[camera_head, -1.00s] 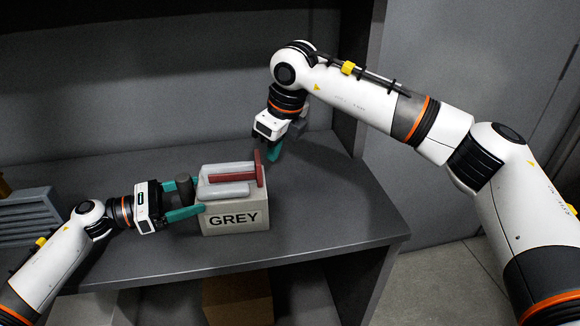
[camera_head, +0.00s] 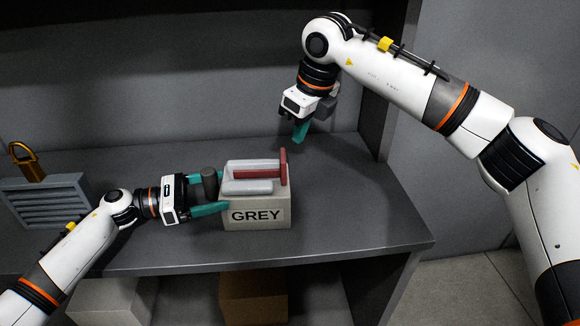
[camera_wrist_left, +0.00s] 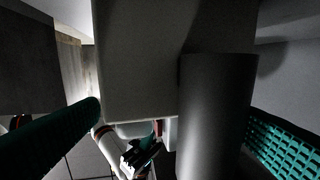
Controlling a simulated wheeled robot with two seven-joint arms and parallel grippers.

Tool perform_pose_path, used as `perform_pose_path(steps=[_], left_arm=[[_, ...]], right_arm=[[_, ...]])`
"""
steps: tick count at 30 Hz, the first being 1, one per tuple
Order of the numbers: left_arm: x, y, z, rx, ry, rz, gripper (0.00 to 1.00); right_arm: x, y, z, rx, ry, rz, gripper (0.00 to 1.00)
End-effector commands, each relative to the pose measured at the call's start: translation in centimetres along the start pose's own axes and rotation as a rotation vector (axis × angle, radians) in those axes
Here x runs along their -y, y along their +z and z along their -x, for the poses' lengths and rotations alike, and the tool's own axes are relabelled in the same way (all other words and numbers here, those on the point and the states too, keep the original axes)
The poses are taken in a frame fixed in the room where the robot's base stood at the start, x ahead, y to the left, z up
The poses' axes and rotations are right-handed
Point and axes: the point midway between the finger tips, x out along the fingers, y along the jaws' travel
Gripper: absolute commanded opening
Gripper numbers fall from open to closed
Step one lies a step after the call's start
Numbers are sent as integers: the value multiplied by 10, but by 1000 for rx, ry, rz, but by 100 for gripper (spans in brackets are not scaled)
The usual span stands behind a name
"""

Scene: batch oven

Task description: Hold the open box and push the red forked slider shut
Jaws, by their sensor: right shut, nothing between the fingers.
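The light grey box (camera_head: 256,216), labelled GREY, stands on the dark shelf. The red slider (camera_head: 258,173) lies along its top between pale grey rails, with its upright red end piece (camera_head: 284,167) at the right. My left gripper (camera_head: 209,194) is at the box's left side, its teal fingers apart with a dark cylinder (camera_head: 210,181) between them. The near finger reaches the box's front corner; whether they press on the box is unclear. The cylinder also shows in the left wrist view (camera_wrist_left: 215,115). My right gripper (camera_head: 300,132) is shut and empty, above and behind the red end piece, apart from it.
A grey louvred block (camera_head: 45,202) with a brass-coloured loop (camera_head: 27,160) is at the far left. The shelf (camera_head: 360,215) is clear right of the box, up to an upright side panel (camera_head: 392,100). A brown box (camera_head: 252,296) sits below.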

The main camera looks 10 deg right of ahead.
Motion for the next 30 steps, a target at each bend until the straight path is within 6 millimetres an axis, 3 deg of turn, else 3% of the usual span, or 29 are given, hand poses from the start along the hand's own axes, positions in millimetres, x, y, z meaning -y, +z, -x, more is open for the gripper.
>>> perform_pose_path(steps=[2, 11, 14, 24, 30], left_arm=[[0, 0, 0, -1, 0, 0, 100], [1, -1, 5, -2, -2, -1, 100], [1, -1, 17, -1, -4, -1, 100], [1, 0, 87, 0, -3, 0, 100], [1, 0, 113, -1, -1, 0, 100]], right_arm=[[0, 0, 0, 0, 0, 0, 0], [0, 0, 0, 0, 0, 0, 0], [0, 0, 0, 0, 0, 0, 0], [0, 0, 0, 0, 0, 0, 0], [0, 0, 0, 0, 0, 0, 0]])
